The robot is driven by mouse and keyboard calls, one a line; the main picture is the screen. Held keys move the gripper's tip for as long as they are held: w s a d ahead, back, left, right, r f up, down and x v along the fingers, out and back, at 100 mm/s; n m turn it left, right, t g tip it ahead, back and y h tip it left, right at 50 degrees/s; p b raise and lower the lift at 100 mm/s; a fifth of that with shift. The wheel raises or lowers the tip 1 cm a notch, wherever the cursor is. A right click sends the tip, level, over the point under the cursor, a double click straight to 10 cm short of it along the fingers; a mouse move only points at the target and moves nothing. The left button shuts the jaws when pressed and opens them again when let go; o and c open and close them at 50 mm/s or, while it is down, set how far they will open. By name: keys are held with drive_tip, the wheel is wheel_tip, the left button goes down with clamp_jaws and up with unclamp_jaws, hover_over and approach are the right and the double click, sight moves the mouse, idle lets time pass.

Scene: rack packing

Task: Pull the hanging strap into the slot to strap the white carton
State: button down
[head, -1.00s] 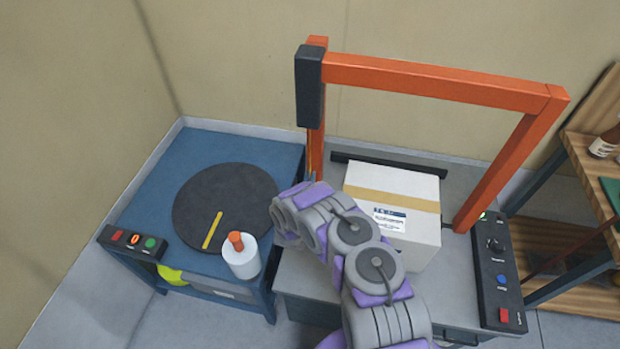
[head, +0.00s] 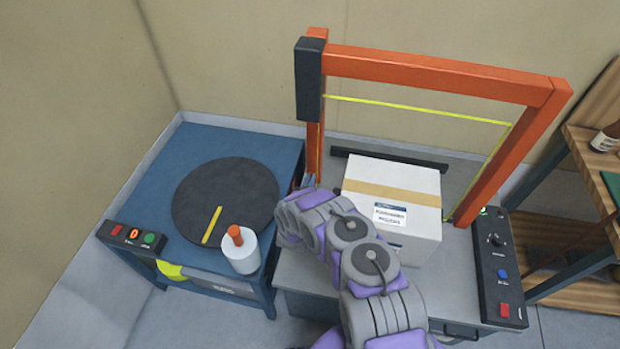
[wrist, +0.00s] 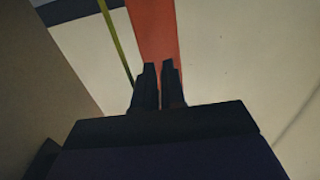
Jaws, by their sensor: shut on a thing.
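The white carton (head: 420,222), with a tan tape band and a label, sits on the grey machine table (head: 300,280) under the orange arch (head: 430,75). A thin yellow strap (head: 415,108) runs along the inside of the arch top and down its right post. A yellow line also shows at the left post. My gripper (head: 309,181) is low beside the left post, left of the carton. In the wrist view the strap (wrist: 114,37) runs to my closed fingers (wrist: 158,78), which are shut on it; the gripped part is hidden. I cannot make out the slot.
A blue table (head: 160,165) with a dark turntable (head: 195,215) and a white bottle (head: 241,257) stands at the left. A control panel (head: 500,268) is right of the carton. A dark bar (head: 390,160) lies behind the carton. Wooden shelves (head: 590,145) stand far right.

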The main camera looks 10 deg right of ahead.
drive_tip(key=shift+a, duration=0.1)
drive_tip(key=c, duration=1.3)
unclamp_jaws()
drive_tip(key=shift+s, duration=0.1)
drive_tip(key=p+v, duration=0.5)
drive_tip(key=v, duration=1.2)
drive_tip(key=shift+a, duration=0.15)
